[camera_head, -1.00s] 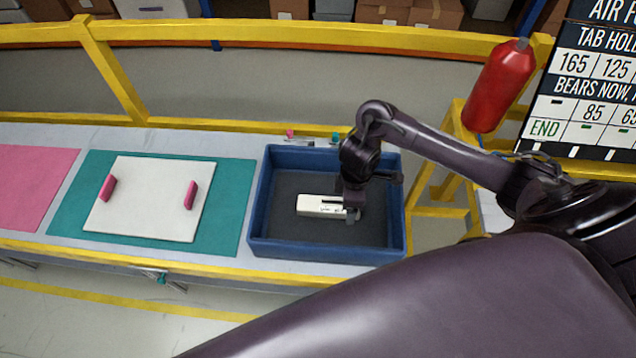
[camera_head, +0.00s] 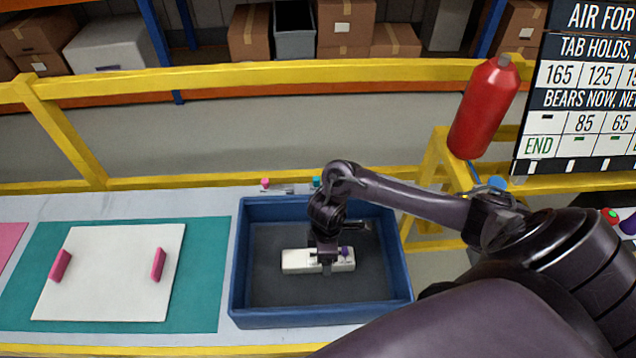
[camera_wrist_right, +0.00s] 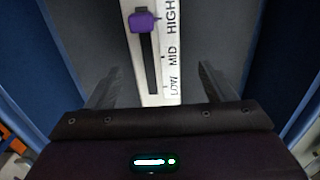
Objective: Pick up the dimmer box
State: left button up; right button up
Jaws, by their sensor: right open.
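The dimmer box (camera_head: 295,261) is a long white box lying flat in the blue bin (camera_head: 240,262). In the right wrist view the dimmer box (camera_wrist_right: 172,80) shows a dark slot, a purple slider knob and the words LOW, MID, HIGH. My right gripper (camera_head: 326,268) is over the middle of the box and hides part of it. In the right wrist view its two fingers (camera_wrist_right: 158,88) are apart, one on each side of the box, with gaps showing. Whether they reach down beside it I cannot tell. My left gripper is not in view.
Left of the bin, a white panel (camera_head: 110,280) with two pink handles lies on a teal mat (camera_head: 205,270). A yellow rail (camera_head: 220,78) runs behind the bench. A red cylinder (camera_head: 487,105) stands right, near a sign (camera_head: 580,95).

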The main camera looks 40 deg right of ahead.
jog(key=f, duration=0.4)
jog(key=shift+w, duration=0.3)
jog(key=c, duration=1.2)
